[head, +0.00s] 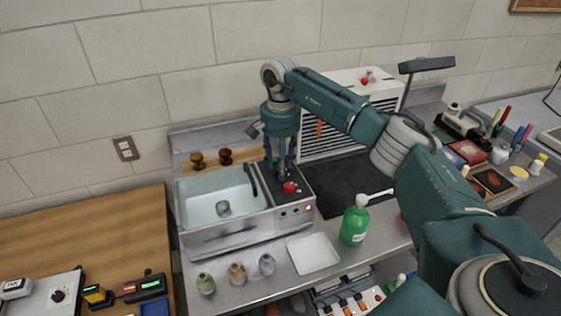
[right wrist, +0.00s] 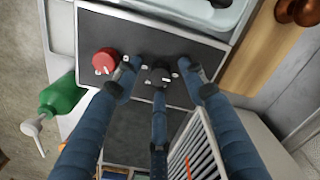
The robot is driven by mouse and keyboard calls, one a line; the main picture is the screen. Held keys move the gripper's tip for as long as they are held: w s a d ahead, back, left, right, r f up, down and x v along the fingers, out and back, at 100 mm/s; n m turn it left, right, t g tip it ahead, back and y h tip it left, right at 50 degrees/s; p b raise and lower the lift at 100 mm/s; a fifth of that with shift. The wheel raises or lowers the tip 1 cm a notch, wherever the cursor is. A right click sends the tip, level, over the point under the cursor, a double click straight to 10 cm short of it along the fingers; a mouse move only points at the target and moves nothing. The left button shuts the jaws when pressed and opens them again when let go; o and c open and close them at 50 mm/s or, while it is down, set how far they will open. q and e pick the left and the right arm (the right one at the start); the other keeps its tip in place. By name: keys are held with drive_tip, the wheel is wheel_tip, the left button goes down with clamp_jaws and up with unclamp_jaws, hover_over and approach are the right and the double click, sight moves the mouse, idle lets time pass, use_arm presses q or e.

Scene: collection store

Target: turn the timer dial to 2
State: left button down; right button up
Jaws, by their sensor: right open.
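A small black dial (right wrist: 157,73) with pale marks around it sits on a dark panel (right wrist: 190,47) in the right wrist view. My right gripper (right wrist: 159,82) is open, its three fingers spread around the dial. I cannot tell whether any fingertip touches it. The marks are too small to read, so the setting is unclear. In the head view my right gripper (head: 281,167) points straight down over the dark panel beside the basin, and its fingers hide the dial. My left gripper is not in view.
A red knob (head: 290,187) stands close beside the fingers; it also shows in the right wrist view (right wrist: 105,61). The basin (head: 213,201) lies to the left. A green pump bottle (head: 355,224) and white tray (head: 313,253) stand in front.

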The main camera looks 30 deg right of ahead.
drive_tip(key=shift+f, duration=0.1)
clamp_jaws()
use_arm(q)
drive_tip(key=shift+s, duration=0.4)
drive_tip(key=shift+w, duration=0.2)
use_arm(e)
drive_tip(key=shift+m, duration=0.3)
drive_tip(key=m, duration=0.4)
drive_tip(key=shift+b, duration=0.4)
drive_tip(key=m, duration=0.4)
drive_tip(key=shift+w, duration=0.1)
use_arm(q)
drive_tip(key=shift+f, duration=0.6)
use_arm(e)
drive_tip(key=shift+r+m, duration=0.2)
drive_tip(key=shift+m, duration=1.3)
